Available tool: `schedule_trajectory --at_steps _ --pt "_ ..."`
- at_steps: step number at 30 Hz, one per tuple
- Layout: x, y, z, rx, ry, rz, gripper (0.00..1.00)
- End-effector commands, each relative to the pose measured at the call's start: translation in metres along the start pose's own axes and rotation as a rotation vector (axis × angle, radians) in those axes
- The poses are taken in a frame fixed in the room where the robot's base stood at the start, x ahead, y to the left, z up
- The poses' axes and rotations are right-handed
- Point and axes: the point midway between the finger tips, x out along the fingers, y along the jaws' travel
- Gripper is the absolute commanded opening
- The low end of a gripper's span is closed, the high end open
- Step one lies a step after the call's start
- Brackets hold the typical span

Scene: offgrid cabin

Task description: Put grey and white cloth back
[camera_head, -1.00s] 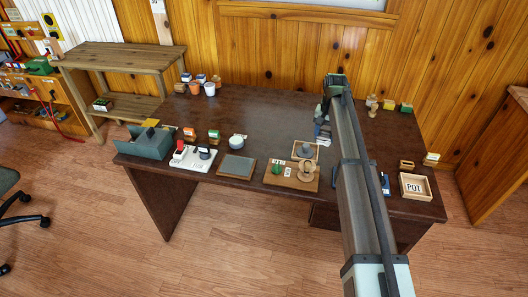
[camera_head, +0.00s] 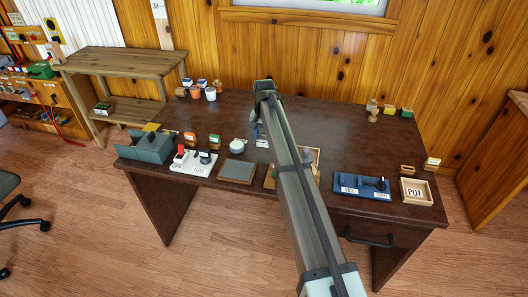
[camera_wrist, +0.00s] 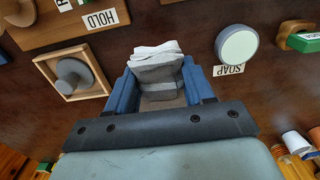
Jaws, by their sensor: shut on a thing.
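The grey and white cloth (camera_wrist: 158,72) is folded between the blue fingers of my gripper (camera_wrist: 160,92) in the wrist view. Its white part faces away from the palm and its grey part lies nearer. In the head view my gripper (camera_head: 257,132) is over the middle of the dark desk, with a small white bit of the cloth (camera_head: 262,143) showing below it. My arm hides part of the cloth and of the desk there. I cannot tell how far the cloth is above the desk top.
A round pale pot (camera_wrist: 237,46) with a SOAP label (camera_wrist: 228,70) is right of the cloth. A wooden box (camera_wrist: 100,91) holding a grey knob-like piece is left. A framed grey pad (camera_head: 237,171), a blue board (camera_head: 362,186) and a POT box (camera_head: 415,191) line the front. The desk's back middle (camera_head: 325,125) is clear.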

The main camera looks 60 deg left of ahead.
Motion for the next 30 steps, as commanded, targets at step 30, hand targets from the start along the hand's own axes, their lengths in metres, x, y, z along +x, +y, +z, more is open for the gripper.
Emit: schedule_trajectory --at_steps 30 --pt "0.074 0.001 0.000 0.000 0.000 0.000 0.28"
